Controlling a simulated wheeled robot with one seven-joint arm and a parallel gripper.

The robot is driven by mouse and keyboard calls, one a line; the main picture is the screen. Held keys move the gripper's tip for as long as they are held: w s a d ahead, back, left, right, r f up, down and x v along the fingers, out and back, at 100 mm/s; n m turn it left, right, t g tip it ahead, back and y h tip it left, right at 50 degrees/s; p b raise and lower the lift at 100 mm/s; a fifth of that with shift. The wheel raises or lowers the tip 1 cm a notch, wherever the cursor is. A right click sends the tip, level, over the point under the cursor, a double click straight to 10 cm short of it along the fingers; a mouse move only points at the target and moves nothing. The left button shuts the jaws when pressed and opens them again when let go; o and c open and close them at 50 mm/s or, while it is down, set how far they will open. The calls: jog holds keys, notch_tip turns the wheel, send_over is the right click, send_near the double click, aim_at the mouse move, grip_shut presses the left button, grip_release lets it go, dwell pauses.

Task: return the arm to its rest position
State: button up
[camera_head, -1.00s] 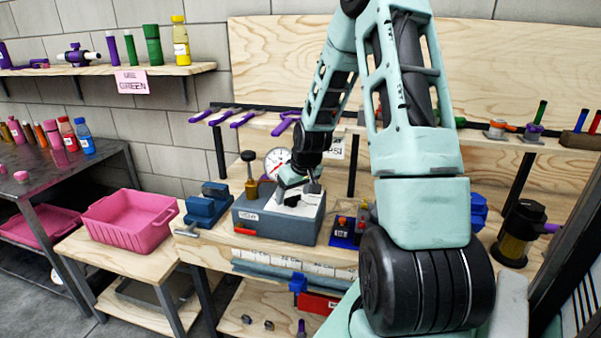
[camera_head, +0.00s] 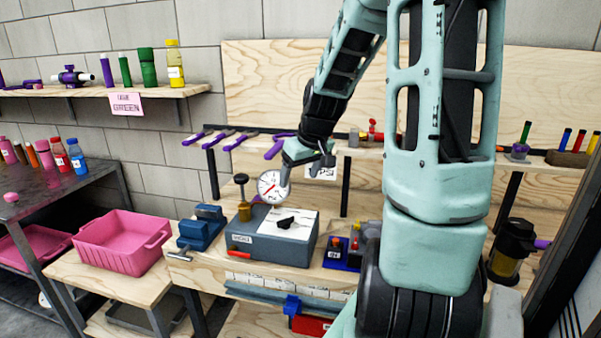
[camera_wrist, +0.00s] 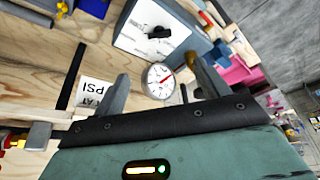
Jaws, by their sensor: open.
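My arm reaches up and over the workbench from the right of the head view. My gripper (camera_head: 307,168) hangs in the air above and behind the grey box with a white top (camera_head: 275,233), clear of it. In the wrist view my gripper (camera_wrist: 160,92) shows two fingers spread apart with nothing held between them. The grey box (camera_wrist: 158,30) lies beyond the fingertips, with a black knob on its white face. The round dial gauge (camera_head: 271,187) also shows between the fingers in the wrist view (camera_wrist: 159,80).
A shelf rail with purple-handled tools (camera_head: 237,140) runs behind my gripper. A blue vise (camera_head: 203,227) and a pink bin (camera_head: 122,242) stand left. A blue tray with small parts (camera_head: 343,250) sits right of the box. Open air lies above the box.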

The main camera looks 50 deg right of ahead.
jog(key=shift+a, duration=0.1)
dwell(0.5)
jog(key=w+a+f+n+g+y, duration=0.15)
jog(key=a+n, duration=0.35)
jog(key=a, duration=1.9)
jog(key=s+a+f+n+g, duration=0.1)
jog(key=s+a+n+g, duration=0.2)
jog(key=s+a, duration=1.5)
jog(key=n, duration=0.3)
jog(key=shift+a+f, duration=0.25)
